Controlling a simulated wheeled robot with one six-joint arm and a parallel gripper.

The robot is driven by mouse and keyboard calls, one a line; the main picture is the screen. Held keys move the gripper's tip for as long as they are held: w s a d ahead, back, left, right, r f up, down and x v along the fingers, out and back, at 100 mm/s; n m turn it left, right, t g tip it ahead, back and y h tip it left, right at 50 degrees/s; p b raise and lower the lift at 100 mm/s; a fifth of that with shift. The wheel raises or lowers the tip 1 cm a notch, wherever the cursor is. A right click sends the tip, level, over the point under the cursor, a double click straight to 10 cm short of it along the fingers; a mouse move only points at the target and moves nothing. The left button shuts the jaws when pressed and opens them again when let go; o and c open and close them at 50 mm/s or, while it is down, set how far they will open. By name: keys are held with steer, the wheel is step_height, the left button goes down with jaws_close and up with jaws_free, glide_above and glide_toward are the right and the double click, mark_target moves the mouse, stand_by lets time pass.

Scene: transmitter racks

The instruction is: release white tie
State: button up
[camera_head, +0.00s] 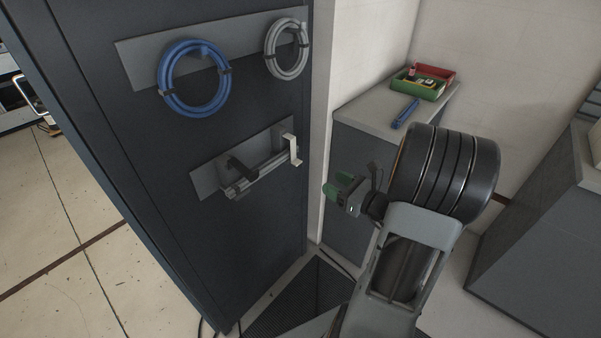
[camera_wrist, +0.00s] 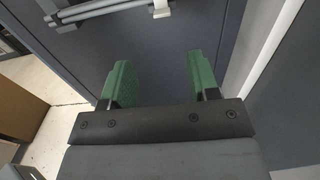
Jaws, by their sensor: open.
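The white tie (camera_head: 291,150) is a pale strap at the right end of a bundle of short grey rods or cables (camera_head: 258,176) on the dark cabinet's side. It also shows at the top edge of the wrist view (camera_wrist: 161,9), partly cut off. My gripper (camera_head: 341,188) has green fingers and is to the right of the tie and apart from it. In the wrist view my gripper (camera_wrist: 160,78) is open, with nothing between the fingers. A black tie (camera_head: 239,169) is around the bundle's left part.
A blue coil (camera_head: 165,88) and a grey coil (camera_head: 273,52) hang above the bundle on the cabinet (camera_head: 130,150). A low grey cabinet (camera_head: 350,113) at right holds a green tray (camera_head: 428,94), a red tray (camera_head: 451,76) and a blue object (camera_head: 405,114).

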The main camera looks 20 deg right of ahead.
mark_target(300, 163)
steer(key=x, duration=1.3)
steer(key=shift+w, duration=0.15)
steer(key=shift+f, duration=0.1)
steer(key=shift+d, duration=0.1)
jaws_close()
